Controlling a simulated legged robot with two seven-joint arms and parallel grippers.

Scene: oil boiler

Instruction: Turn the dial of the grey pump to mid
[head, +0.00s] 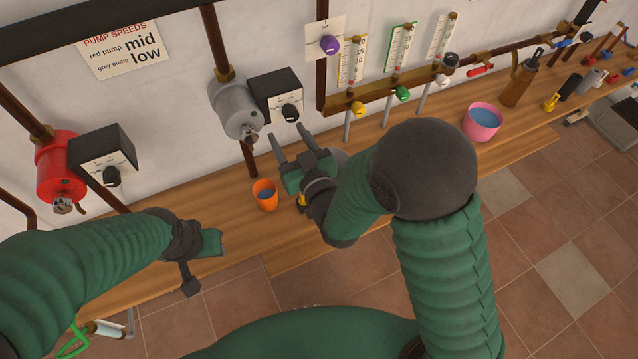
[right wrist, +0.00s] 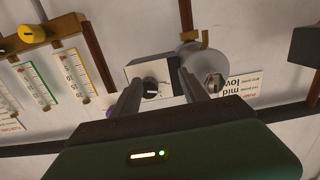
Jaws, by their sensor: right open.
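The grey pump (head: 235,108) hangs on a pipe against the wall. Its black control box (head: 275,92) has a white face with a black dial (head: 290,113). My right gripper (head: 286,134) is open and empty just below the dial, its two fingers pointing up toward it. In the right wrist view the dial (right wrist: 151,88) shows between the open fingers (right wrist: 163,92), with no contact visible. The dial's exact setting is too small to read. My left gripper (head: 200,262) hangs over the bench's front edge at lower left; its jaw opening is unclear.
A wall sign (head: 122,48) reads red pump mid, grey pump low. The red pump (head: 62,170) with its own dial box (head: 105,155) is at left. An orange cup (head: 265,194) stands near my right gripper. A pink cup (head: 482,121) stands farther right on the wooden bench (head: 225,205).

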